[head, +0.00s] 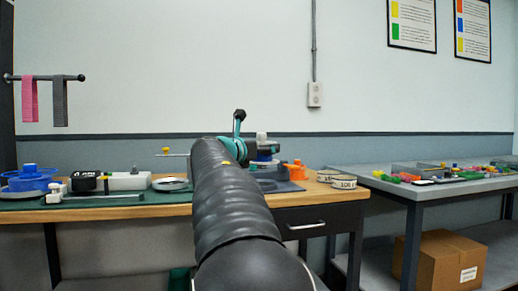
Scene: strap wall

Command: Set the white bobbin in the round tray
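My arm reaches forward over the wooden-topped bench, and its far end, with my gripper (264,160), is over the right part of the bench. The fingers are too small and hidden to read. I cannot make out a white bobbin for certain. A small white piece (54,190) stands at the front left, and a pale cap (262,137) shows at the arm's end. A shallow round silver dish (170,184) lies just left of my arm and may be the round tray. My arm hides the middle of the bench.
On the bench (120,211) are a blue stacked round item (28,179), a black roll (84,181), a white box (128,181), an orange tool (294,170) and tape rolls (344,183). A grey table (400,187) with coloured parts stands right, a carton (440,260) below.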

